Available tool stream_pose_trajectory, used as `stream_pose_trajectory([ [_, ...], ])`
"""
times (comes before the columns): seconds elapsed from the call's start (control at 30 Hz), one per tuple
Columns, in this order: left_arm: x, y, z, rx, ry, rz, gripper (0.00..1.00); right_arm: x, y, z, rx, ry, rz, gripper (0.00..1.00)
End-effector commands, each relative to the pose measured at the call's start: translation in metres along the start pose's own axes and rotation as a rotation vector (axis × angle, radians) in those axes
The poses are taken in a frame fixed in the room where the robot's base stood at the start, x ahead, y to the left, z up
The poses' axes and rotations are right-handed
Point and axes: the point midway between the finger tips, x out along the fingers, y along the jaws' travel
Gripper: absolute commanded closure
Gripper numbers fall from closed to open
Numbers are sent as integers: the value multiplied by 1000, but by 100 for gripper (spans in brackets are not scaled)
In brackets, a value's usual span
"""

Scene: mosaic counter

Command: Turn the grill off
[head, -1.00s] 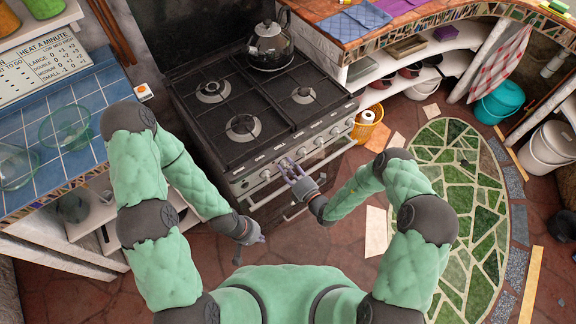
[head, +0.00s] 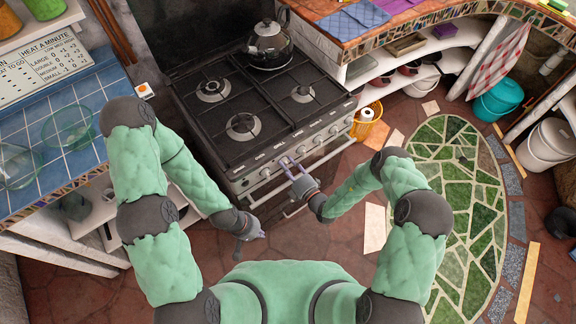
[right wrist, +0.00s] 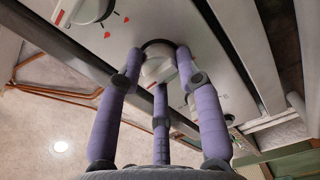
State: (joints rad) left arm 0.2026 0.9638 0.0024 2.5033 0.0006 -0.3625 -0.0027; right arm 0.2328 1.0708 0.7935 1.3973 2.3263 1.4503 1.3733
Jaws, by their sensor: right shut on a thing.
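The stove (head: 243,142) stands ahead of me, with a row of white knobs along its front panel. My right gripper (head: 286,161) is at this panel in the head view, near the grill label; its fingers cover the knob there. In the right wrist view my right gripper's purple fingers (right wrist: 158,70) are closed around a white control knob (right wrist: 158,66), with one finger on each side and one below.
Another knob (right wrist: 87,10) with red marks sits beside the held one. A kettle (head: 269,43) stands on the back right burner. The blue-tiled counter (head: 88,92) is left of the stove. An orange basket (head: 369,126) is at its right. Floor in front is open.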

Motion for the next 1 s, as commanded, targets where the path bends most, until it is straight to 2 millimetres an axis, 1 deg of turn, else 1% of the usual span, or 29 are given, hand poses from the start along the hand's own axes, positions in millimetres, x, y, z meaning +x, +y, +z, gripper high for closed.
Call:
stream_pose_trajectory([
  [0.03, 0, 0, 0, 0, 0, 0, 100, -2, -4, -5, 7, 8, -11, 97],
  [0.27, 0, 0, 0, 0, 0, 0, 100, -2, -4, -6, 7, 9, -10, 97],
  [0.3, 0, 0, 0, 0, 0, 0, 100, -2, -4, -6, 7, 9, -10, 62],
  [0.37, 0, 0, 0, 0, 0, 0, 100, -2, -4, -6, 7, 9, -10, 45],
  [0.4, 0, 0, 0, 0, 0, 0, 100, -2, -4, -5, 6, 8, -10, 41],
  [0.77, 0, 0, 0, 0, 0, 0, 100, -3, -1, -2, 2, 3, -3, 41],
  [0.87, 0, 0, 0, 0, 0, 0, 100, -11, -1, -1, 3, 0, -4, 41],
  [1.0, 0, 0, 0, 0, 0, 0, 100, -34, -2, 0, 4, -1, -5, 41],
])
